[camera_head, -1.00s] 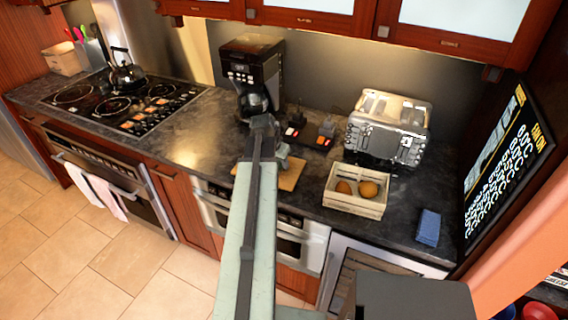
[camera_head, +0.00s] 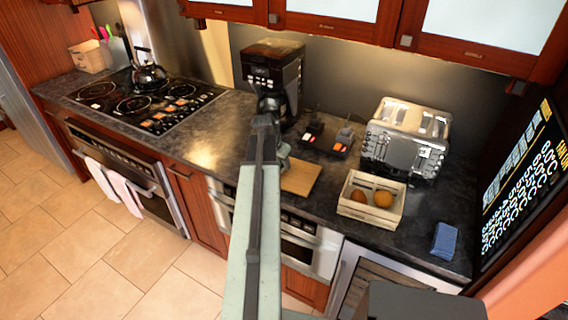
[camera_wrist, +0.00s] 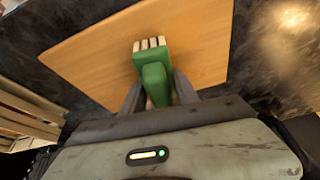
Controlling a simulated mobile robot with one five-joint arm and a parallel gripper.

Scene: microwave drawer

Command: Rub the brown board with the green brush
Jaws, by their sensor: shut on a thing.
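The brown board (camera_head: 301,178) lies flat on the dark counter, partly hidden behind my arm in the head view. In the wrist view the board (camera_wrist: 90,58) fills much of the upper middle. The green brush (camera_wrist: 153,70) has a row of pale bristle tufts at its far end. My gripper (camera_wrist: 158,92) is shut on the brush, with one finger on each side of its handle. The brush end is over the board; I cannot tell whether the bristles touch it. In the head view the brush is hidden by my arm.
A wooden crate (camera_head: 371,199) with brown round items stands right of the board, and a blue sponge-like block (camera_head: 445,241) lies farther right. A toaster (camera_head: 406,138) and coffee maker (camera_head: 272,80) stand behind. The stovetop (camera_head: 146,101) is at left.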

